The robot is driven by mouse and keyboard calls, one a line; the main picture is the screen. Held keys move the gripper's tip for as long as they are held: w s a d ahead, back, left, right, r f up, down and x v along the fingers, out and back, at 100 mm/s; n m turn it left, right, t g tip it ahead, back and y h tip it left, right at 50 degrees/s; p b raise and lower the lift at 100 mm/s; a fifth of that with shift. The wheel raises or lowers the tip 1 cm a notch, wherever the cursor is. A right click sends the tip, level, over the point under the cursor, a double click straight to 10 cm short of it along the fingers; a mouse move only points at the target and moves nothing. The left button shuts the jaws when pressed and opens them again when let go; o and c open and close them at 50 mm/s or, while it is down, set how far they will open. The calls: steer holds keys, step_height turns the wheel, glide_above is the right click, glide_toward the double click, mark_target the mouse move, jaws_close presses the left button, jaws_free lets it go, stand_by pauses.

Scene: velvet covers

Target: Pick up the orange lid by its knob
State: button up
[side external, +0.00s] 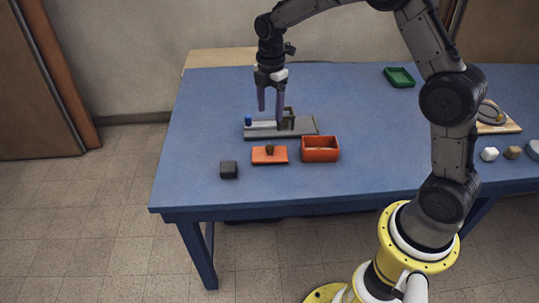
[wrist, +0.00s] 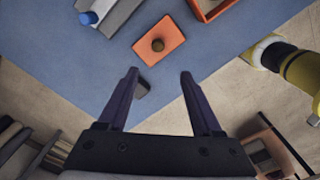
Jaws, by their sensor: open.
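The orange lid (side external: 262,159) lies flat on the blue table, with a dark brown knob (side external: 270,149) standing on its top. In the wrist view the lid (wrist: 168,38) and its knob (wrist: 158,45) are at the top centre, beyond the fingertips. An open orange box (side external: 320,155) stands just right of the lid in the side view. My gripper (side external: 270,112) is open and empty. It is above the table, near the grey fixture behind the lid, and not touching the lid. The wrist view shows its two fingers (wrist: 159,75) spread apart.
A grey fixture (side external: 306,125) with a blue knob (side external: 248,121) stands behind the lid. A dark block (side external: 229,170) lies left of the lid. A green tray (side external: 399,77) is at the back right. Several small items sit at the right. Table front left is clear.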

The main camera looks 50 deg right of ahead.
glide_above(270, 146)
steer(key=f, duration=0.8)
steer(key=shift+s+a+f, duration=0.25)
steer(key=shift+s+f, duration=0.1)
steer(key=shift+s, duration=0.05)
steer(key=shift+w+d+f, duration=0.1)
steer(key=shift+w+f, duration=0.1)
steer(key=shift+f, duration=1.2)
steer(key=shift+w+d+f, duration=0.1)
steer(key=shift+w+f, duration=0.05)
steer(key=shift+f, duration=1.25)
jaws_close()
